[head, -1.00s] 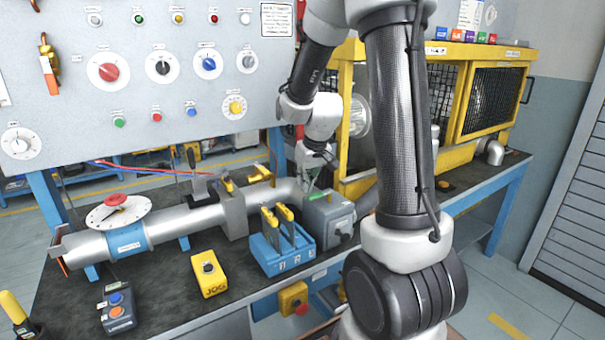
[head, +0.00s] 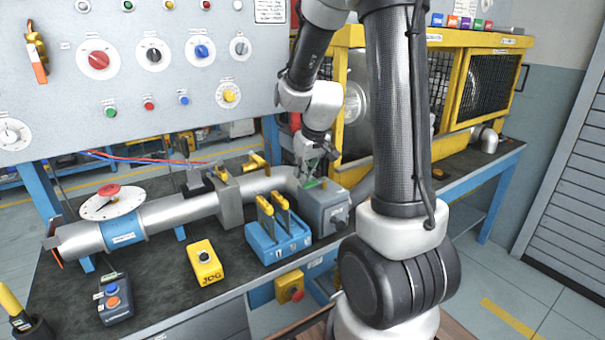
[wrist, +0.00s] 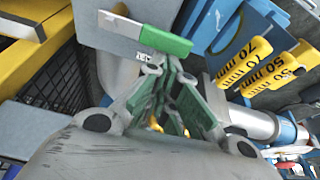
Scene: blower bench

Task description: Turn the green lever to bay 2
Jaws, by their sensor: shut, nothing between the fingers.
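The green lever (head: 315,184) lies across the top of a grey box (head: 326,208) at the end of the silver pipe. In the wrist view the green lever (wrist: 165,40) has a pale bare end at its upper left, and a small label sits beside it, too small to read surely. My gripper (head: 309,178) is above the grey box, close to the lever. In the wrist view my gripper (wrist: 170,75) has its fingers shut and empty, tips right by the lever's lower edge. I cannot tell whether they touch it. The bay marks are not legible.
A blue rack (head: 262,250) with yellow-handled gauges stands in front of the grey box; the gauges (wrist: 272,62) also show in the wrist view. A yellow JOG box (head: 206,264) and a dark button box (head: 114,300) stand on the bench. A yellow-framed cage (head: 352,85) is behind.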

